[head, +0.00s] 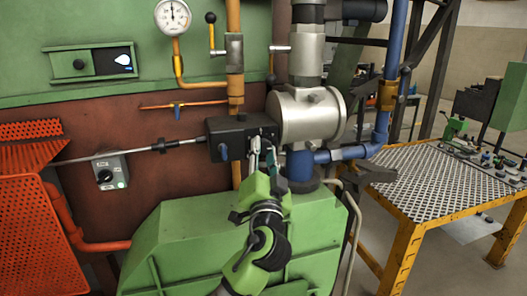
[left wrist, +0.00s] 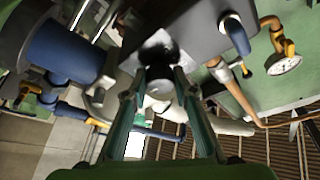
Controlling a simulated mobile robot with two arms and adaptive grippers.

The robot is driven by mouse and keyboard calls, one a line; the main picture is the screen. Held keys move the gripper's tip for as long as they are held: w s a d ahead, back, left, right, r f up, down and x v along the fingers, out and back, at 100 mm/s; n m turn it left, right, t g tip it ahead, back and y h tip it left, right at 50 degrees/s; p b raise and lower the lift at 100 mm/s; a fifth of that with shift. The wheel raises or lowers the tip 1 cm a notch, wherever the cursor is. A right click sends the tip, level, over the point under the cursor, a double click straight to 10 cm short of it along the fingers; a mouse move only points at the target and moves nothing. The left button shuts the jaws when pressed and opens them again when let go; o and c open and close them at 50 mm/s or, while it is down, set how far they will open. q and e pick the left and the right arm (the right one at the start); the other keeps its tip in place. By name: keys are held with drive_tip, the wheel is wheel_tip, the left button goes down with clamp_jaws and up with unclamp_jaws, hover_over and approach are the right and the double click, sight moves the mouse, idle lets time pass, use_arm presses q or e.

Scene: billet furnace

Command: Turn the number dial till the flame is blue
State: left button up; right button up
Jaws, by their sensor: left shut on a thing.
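My left gripper (head: 262,146) reaches up to the right part of this box. In the left wrist view, my left gripper (left wrist: 159,82) is shut on a round grey dial (left wrist: 158,88) below the box's dark face. The dial's numbers cannot be read, and the fingers partly hide it. The flame (head: 123,60) shows as a small white and blue shape in a dark window on the green panel. My right gripper is not seen.
A pressure gauge (head: 173,17) stands above the yellow gas pipe. A thin rod (head: 130,153) joins the box from the left. A grey switch box (head: 110,171) is on the wall. A green housing (head: 170,240) lies below, and a yellow-framed table (head: 430,175) stands at right.

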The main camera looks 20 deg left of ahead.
use_arm(q)
drive_tip(key=o, duration=1.1)
drive_tip(key=v, duration=1.2)
drive_tip(key=shift+f, duration=0.1)
